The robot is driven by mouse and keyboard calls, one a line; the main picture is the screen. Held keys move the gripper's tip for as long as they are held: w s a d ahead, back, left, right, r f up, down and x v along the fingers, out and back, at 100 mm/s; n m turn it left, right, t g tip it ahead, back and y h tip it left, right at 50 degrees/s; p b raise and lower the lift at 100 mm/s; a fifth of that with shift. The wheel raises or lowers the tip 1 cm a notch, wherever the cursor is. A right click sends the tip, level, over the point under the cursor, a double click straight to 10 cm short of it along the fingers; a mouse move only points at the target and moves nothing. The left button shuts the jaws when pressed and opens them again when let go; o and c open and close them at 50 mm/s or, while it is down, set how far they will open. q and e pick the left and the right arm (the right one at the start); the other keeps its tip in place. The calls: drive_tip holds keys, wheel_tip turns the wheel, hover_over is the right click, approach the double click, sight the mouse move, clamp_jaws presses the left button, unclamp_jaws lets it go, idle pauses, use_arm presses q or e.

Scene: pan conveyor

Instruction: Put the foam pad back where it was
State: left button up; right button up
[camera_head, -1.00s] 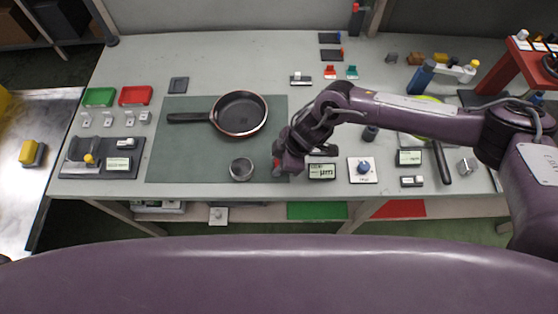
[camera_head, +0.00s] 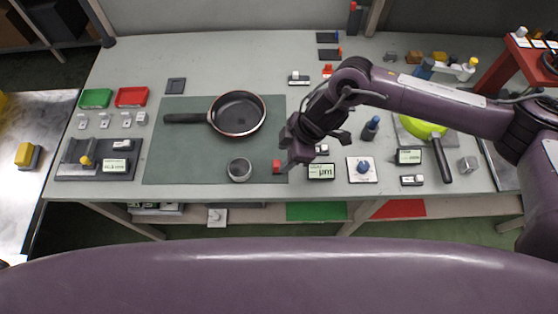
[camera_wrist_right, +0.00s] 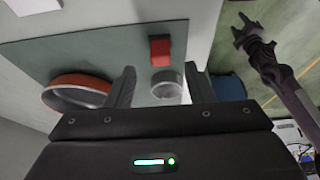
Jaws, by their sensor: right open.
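A small red block (camera_head: 277,167), which looks like the foam pad, lies on the front right part of the grey-green mat (camera_head: 190,150). It also shows in the right wrist view (camera_wrist_right: 160,50), past the fingertips and apart from them. My right gripper (camera_head: 298,150) hangs above the mat's right edge, just beyond the block.
A metal ring or cup (camera_head: 239,170) stands left of the red block. A dark pan (camera_head: 238,114) lies behind on the mat. A label stand (camera_head: 320,171) and a knob plate (camera_head: 362,169) stand to the right. The mat's front left is clear.

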drive_tip(key=v, duration=0.6)
drive_tip(key=shift+r+b, duration=0.25)
drive_tip(key=shift+b, duration=0.2)
drive_tip(key=shift+s+d, duration=0.1)
